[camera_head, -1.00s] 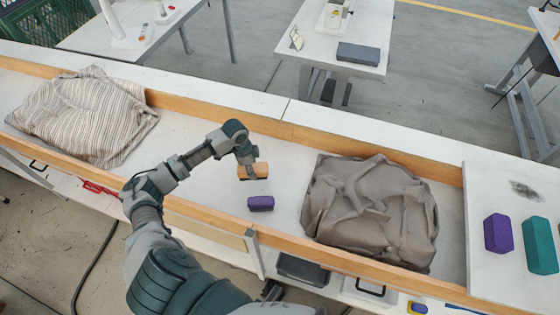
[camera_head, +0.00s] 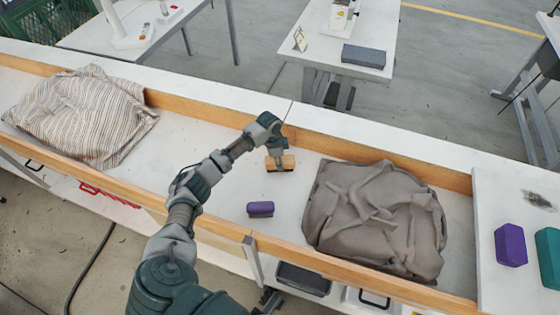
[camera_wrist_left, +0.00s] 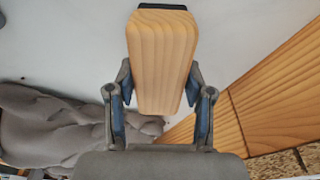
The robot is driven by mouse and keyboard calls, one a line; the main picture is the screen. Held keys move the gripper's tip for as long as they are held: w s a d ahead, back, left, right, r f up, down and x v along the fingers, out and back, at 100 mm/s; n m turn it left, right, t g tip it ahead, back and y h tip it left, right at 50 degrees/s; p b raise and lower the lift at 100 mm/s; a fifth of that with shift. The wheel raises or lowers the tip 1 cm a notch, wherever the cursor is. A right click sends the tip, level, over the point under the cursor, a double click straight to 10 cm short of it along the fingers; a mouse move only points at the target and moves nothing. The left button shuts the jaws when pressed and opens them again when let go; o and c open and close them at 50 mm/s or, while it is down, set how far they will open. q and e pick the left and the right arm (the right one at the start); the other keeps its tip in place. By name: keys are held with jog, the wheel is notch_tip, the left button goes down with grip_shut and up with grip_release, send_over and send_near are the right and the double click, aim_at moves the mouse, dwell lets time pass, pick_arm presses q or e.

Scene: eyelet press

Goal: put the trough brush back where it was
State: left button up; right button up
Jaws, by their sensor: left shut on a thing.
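The trough brush, a wooden block (camera_head: 288,162) with dark bristles, is in my left gripper (camera_head: 277,154). In the left wrist view the wooden block (camera_wrist_left: 162,55) sits between the two fingers (camera_wrist_left: 160,95), and a dark strip shows at its far end. In the head view the brush is over the white trough floor (camera_head: 225,178), near the far wooden wall; I cannot tell whether it touches the floor. My right gripper is not in view.
A purple block (camera_head: 260,209) lies in the trough nearer the front wall. A grey-brown cloth heap (camera_head: 375,220) lies right of the brush, and a striped cloth bundle (camera_head: 85,115) at the left. Purple (camera_head: 510,245) and teal (camera_head: 549,255) blocks stand on the right-hand board.

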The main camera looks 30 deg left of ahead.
pick_arm(q)
jog(key=o, duration=0.8)
jog(key=shift+s+f, duration=0.1)
jog(key=o, duration=0.3)
jog(key=shift+d, duration=0.25)
jog(key=shift+d+r, duration=0.2)
jog(key=shift+d, duration=0.1)
jog(key=shift+a+r, duration=0.2)
jog(key=shift+r, duration=0.3)
notch_tip(320, 180, up, 11)
jog(key=a+p, duration=0.1)
jog(key=p, duration=0.1)
jog(key=shift+s+a+p, duration=0.3)
jog(key=shift+s+p, duration=0.05)
jog(key=shift+s, duration=0.1)
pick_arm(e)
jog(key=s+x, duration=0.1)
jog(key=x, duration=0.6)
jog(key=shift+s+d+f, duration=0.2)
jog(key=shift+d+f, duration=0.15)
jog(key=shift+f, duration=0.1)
pick_arm(q)
jog(key=shift+a+f, duration=0.2)
jog(key=shift+a, duration=0.05)
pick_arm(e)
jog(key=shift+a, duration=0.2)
